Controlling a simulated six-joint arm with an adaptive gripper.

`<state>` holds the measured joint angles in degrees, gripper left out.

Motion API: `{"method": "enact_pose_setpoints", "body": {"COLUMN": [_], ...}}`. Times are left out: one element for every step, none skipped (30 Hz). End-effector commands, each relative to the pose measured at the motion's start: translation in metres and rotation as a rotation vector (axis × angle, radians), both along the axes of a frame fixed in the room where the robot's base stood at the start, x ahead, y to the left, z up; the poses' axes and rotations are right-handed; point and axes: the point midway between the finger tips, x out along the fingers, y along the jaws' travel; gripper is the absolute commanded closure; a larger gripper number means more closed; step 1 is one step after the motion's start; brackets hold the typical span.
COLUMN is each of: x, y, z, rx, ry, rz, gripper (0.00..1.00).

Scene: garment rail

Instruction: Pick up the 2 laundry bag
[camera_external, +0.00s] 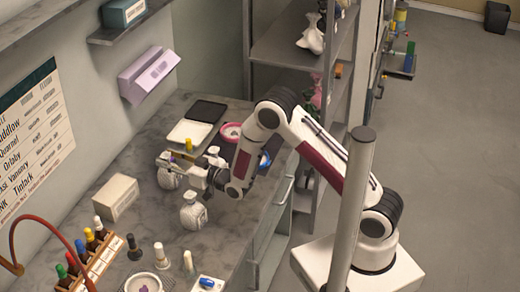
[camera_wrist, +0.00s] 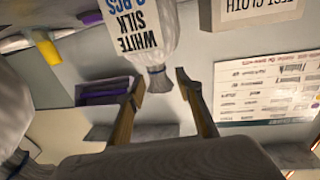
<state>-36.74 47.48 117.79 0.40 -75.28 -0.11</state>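A white laundry bag (camera_wrist: 160,35) with a label reading "WHITE SILK" and a piece count I cannot read surely shows upside down in the wrist view. Its gathered grey neck (camera_wrist: 158,79) lies between my fingertips, with a small gap on each side. My gripper (camera_wrist: 161,82) is open. In the external view my gripper (camera_external: 168,159) reaches left over the bench at the top of a white bag (camera_external: 168,179). A second white bag (camera_external: 193,213) stands nearer the camera. A third (camera_external: 214,156) is partly hidden behind my wrist.
A pale box (camera_external: 115,197) stands left of the bags, by the wall. A bottle rack (camera_external: 92,254) and small bottles (camera_external: 159,254) stand at the front. A pale tray (camera_external: 189,132) and dark tray (camera_external: 206,111) lie behind. Another pale bag (camera_wrist: 15,105) is close on the left in the wrist view.

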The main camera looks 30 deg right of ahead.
Motion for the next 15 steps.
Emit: {"method": "enact_pose_setpoints", "body": {"x": [0.0038, 0.0055, 0.0074, 0.0087, 0.0097, 0.0108, 0.0113, 0.0117, 0.0121, 0.0122, 0.0122, 0.0122, 0.0121, 0.0121, 0.0121], "y": [0.0023, 0.0035, 0.0048, 0.0058, 0.0065, 0.0074, 0.0077, 0.008, 0.0082, 0.0082, 0.0082, 0.0082, 0.0082, 0.0082, 0.0082], "z": [0.0002, 0.0002, 0.0001, 0.0001, 0.0, -0.0001, -0.0002, -0.0003, -0.0004, -0.0004, -0.0004, -0.0004, -0.0003, -0.0003, -0.0003], "rx": [0.001, 0.001, 0.001, 0.001, 0.0, 0.0, -0.001, 0.0, 0.0, 0.0, 0.0, 0.0, 0.0, 0.0, 0.0], "ry": [-0.001, -0.001, -0.001, -0.001, 0.0, 0.0, 0.001, 0.001, 0.001, 0.001, 0.001, 0.001, 0.001, 0.001, 0.001], "rz": [0.0, 0.0, 0.0, 0.0, 0.0, -0.001, 0.0, 0.0, -0.001, -0.001, -0.001, -0.001, -0.001, -0.001, -0.001], "gripper": [0.65, 0.65, 0.65, 0.65, 0.65, 0.65, 0.65, 0.65, 0.65, 0.65, 0.65, 0.65, 0.65, 0.65, 0.65]}}
